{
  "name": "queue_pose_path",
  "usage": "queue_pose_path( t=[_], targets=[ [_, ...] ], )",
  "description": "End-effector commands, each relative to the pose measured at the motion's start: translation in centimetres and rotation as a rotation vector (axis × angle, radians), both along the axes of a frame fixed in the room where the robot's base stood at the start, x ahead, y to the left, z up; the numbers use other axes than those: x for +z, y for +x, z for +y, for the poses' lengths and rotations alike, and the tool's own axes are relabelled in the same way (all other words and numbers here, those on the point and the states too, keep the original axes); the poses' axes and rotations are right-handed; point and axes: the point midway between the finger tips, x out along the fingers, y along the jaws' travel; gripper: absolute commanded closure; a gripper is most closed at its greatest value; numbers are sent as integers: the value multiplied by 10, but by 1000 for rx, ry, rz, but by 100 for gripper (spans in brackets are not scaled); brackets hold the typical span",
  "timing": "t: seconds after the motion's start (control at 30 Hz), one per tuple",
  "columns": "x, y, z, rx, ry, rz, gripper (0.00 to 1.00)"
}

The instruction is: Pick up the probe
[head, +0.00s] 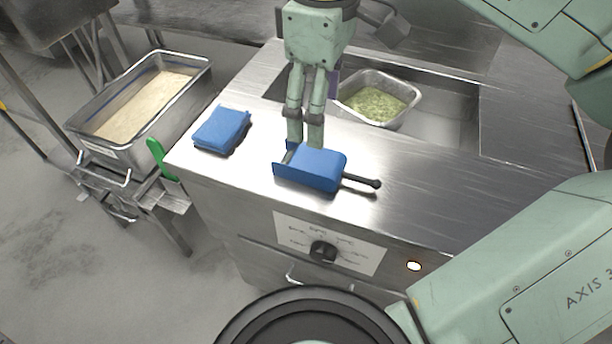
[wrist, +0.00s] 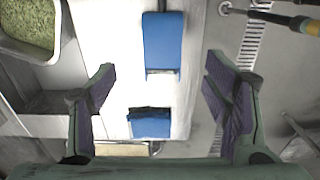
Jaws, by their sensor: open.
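I cannot make out a probe for certain in either view. A blue scoop (head: 318,169) with a dark handle lies on the steel counter; it also shows in the wrist view (wrist: 163,42). My gripper (head: 306,142) is open and points down at the scoop's far side, its tips partly hidden by the scoop. In the wrist view the open fingers (wrist: 160,66) stand either side of the scoop with nothing between them in grip. I cannot tell whether a tip touches the scoop or counter.
A folded blue cloth (head: 221,129) lies left of the scoop. A pan of green-flecked rice (head: 378,103) sits in the counter's recess behind. A large tray of pale rice (head: 140,105) stands at left, near a green handle (head: 160,158). The counter right of the scoop is clear.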

Motion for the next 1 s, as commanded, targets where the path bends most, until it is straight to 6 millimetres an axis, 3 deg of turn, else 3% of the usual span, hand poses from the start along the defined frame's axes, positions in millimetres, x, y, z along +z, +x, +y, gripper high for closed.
queue_pose_path(
  t=[0.3, 0.57, 0.8, 1.0],
  targets=[
    [-43, -2, -1, 18, -1, 3, 30],
    [-63, -3, 0, 16, -2, 4, 30],
    [-99, -4, 1, 16, -2, 4, 30],
    [-107, -4, 1, 17, 1, 2, 30]
  ],
)
